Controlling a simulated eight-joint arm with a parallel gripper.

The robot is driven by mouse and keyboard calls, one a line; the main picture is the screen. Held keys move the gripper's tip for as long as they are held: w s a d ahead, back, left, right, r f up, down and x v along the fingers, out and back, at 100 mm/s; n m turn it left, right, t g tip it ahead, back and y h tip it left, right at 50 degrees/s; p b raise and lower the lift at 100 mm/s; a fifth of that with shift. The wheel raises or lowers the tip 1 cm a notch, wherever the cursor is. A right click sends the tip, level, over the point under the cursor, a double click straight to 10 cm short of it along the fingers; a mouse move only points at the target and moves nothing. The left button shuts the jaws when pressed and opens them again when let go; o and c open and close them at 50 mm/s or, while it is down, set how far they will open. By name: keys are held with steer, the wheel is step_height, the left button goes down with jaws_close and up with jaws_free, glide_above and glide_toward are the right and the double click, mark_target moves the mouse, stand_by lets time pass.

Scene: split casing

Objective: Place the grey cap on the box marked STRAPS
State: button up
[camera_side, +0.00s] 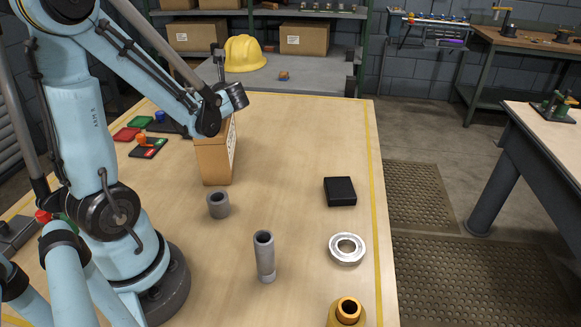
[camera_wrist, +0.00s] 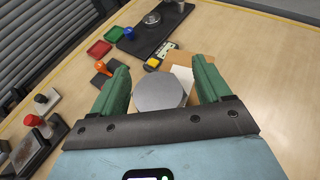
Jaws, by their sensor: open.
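The grey cap (camera_wrist: 160,93) is a flat, many-sided piece in the wrist view. It lies between the two green fingers of my gripper (camera_wrist: 161,75), which are open with a gap on each side of it. A brown box (camera_wrist: 207,60) with a white label shows just beyond and partly behind the cap. I cannot tell from this view whether the cap touches the box. In the side view the box (camera_side: 213,165) stands upright on the table under my arm. Its label faces right, and its lettering is not legible. My fingers and the cap are hidden there.
A short grey ring (camera_side: 218,204), a tall grey tube (camera_side: 265,256), a black block (camera_side: 340,191), a silver ring (camera_side: 347,248) and a yellow part (camera_side: 347,313) stand on the table. Coloured stamps and pads (camera_side: 148,147) lie left of the box. The table between them is clear.

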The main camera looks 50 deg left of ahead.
steer(key=shift+r, duration=0.1)
steer(key=shift+d+r, duration=0.15)
steer(key=shift+d, duration=0.1)
steer(key=v, duration=1.1)
steer(key=w+d+f+n+t+h, duration=0.1)
steer(key=d+f+n+t+h, duration=0.1)
steer(key=d+n+h, duration=0.4)
steer(key=w+d+f+n+t+h, duration=0.1)
steer(key=d+f+n+t+h, duration=0.2)
steer(key=d+n+h, duration=0.4)
steer(key=d+n+t, duration=0.1)
steer(key=d+n, duration=0.4)
steer(key=n, duration=0.1)
steer(key=shift+d+f, duration=0.2)
steer(key=shift+f, duration=0.05)
